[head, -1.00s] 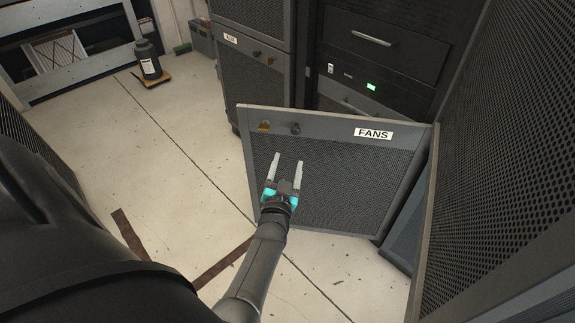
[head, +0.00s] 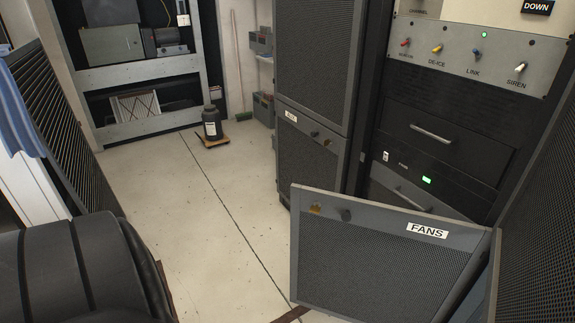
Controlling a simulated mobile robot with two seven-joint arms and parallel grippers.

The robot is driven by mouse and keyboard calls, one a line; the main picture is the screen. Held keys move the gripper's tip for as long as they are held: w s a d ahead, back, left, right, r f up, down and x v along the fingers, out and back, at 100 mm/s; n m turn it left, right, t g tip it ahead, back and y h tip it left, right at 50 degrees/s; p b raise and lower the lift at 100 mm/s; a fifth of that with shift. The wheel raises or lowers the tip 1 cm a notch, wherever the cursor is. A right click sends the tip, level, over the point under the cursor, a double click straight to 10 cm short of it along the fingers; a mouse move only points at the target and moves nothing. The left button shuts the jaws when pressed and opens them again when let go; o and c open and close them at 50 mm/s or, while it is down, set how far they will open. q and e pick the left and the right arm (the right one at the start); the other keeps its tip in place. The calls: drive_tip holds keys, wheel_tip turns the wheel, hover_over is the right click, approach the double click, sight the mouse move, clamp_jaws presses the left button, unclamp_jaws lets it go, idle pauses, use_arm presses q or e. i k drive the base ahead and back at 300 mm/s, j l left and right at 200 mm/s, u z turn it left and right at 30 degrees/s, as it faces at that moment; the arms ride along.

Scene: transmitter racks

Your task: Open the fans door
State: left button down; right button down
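The fans door (head: 385,262) is a grey framed mesh panel with a white FANS label (head: 427,230), low at the right of the head view. It stands swung out from the rack, hinged at its right side. A dark round knob (head: 345,215) and a small brass-coloured latch (head: 315,208) sit near its upper left corner. Neither of my grippers is in view.
The rack behind has drawers (head: 440,145), a green light (head: 427,180) and a switch panel (head: 480,55). The AUX door (head: 308,170) is shut to the left. The pale floor (head: 190,220) between is clear.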

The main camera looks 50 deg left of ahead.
sight(356, 261)
drive_tip(key=i+j, duration=0.1)
drive_tip(key=j, duration=0.5)
drive_tip(key=j+u, duration=0.1)
drive_tip(key=j, duration=0.5)
drive_tip(key=i+j, duration=0.15)
drive_tip(key=j, duration=0.4)
